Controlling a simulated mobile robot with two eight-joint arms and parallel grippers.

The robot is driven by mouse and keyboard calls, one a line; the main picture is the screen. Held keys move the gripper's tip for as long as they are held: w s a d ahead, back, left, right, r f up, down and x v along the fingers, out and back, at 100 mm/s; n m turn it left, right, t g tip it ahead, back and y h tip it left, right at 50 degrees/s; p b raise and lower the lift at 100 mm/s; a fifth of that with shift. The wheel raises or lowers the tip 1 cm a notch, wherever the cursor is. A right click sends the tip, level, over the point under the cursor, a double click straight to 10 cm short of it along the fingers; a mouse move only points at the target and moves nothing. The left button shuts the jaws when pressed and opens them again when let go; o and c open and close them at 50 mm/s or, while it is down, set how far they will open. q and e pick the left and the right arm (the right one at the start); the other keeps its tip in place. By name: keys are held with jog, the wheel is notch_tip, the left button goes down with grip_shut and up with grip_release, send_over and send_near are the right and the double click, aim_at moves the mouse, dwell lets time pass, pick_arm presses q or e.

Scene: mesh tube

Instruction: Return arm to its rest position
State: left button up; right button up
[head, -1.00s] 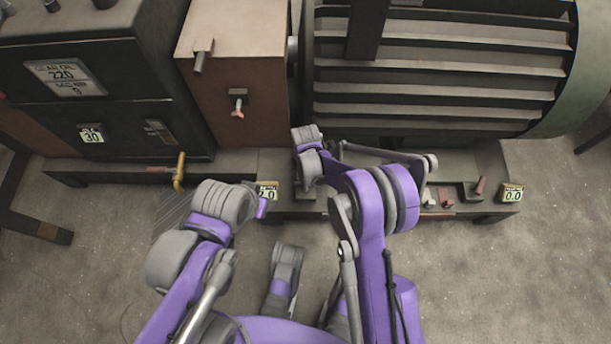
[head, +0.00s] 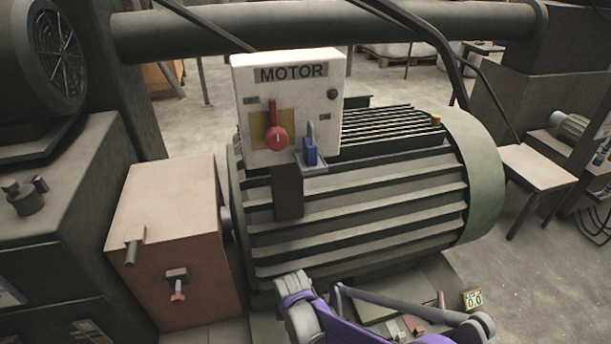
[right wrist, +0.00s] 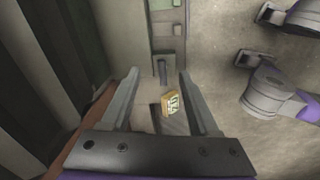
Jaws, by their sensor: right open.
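My right arm (head: 335,327), purple and grey, reaches in at the bottom of the head view, in front of the motor (head: 360,200). Its gripper cannot be made out there. In the right wrist view my right gripper (right wrist: 159,74) is open, with nothing between its fingers. A small yellow-framed display (right wrist: 172,104) shows beyond the fingers, apart from them. Purple and grey parts of my own body show at the right of that view. My left gripper is not recognisable in either current view.
A white MOTOR panel (head: 290,105) with a red knob (head: 276,138) and a blue lock-like piece (head: 310,152) stands before the motor. A brown box (head: 165,235) stands left. A display reading 0.0 (head: 473,299) sits lower right. Open floor (head: 540,270) lies at right.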

jog(key=s+d+r+m+t, duration=0.1)
jog(key=s+d+r+m, duration=0.75)
jog(key=d+r, duration=0.4)
jog(key=s+d+r+m+t, duration=0.2)
jog(key=s+d+m, duration=0.75)
jog(key=s, duration=0.35)
pick_arm(q)
notch_tip(320, 180, up, 27)
jog(key=w+t+p, duration=0.1)
jog(key=p, duration=2.2)
jog(key=shift+p, duration=0.4)
pick_arm(e)
notch_tip(320, 180, up, 27)
jog(key=m+t, duration=0.1)
jog(key=shift+w+a, duration=0.25)
jog(key=shift+w, duration=0.2)
